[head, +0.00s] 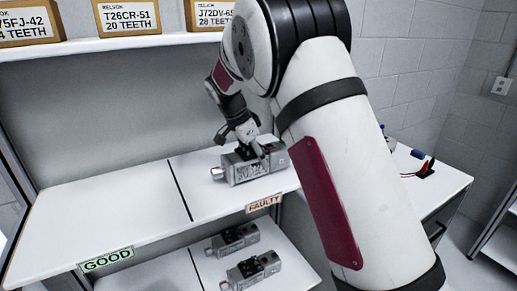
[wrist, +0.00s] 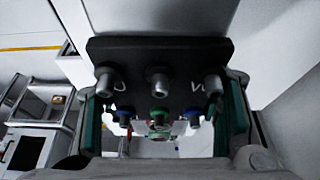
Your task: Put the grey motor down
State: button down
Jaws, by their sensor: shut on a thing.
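The grey motor (head: 247,167) is at the upper shelf, over the section labelled FAULTY, right of the dark dividing line. My gripper (head: 250,143) comes down on it from above and is shut on it. In the wrist view the fingers (wrist: 162,118) stand on either side of the motor's dark terminal block (wrist: 160,50), which has several metal posts and the letters U and W. The motor looks level and at the shelf surface, but I cannot tell whether it touches. The FAULTY label (head: 264,203) is on the shelf's front edge.
The GOOD section (head: 95,215) on the left is bare, with its GOOD label (head: 107,260). Two similar motors (head: 233,240) (head: 252,270) lie on the lower shelf. Cardboard boxes (head: 128,17) stand on the shelf above. My arm hides the right part of the shelf.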

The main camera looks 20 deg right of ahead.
jog(key=shift+f, duration=0.25)
jog(key=shift+f, duration=0.1)
jog(key=c, duration=0.5)
grip_release()
jog(key=shift+f, duration=0.15)
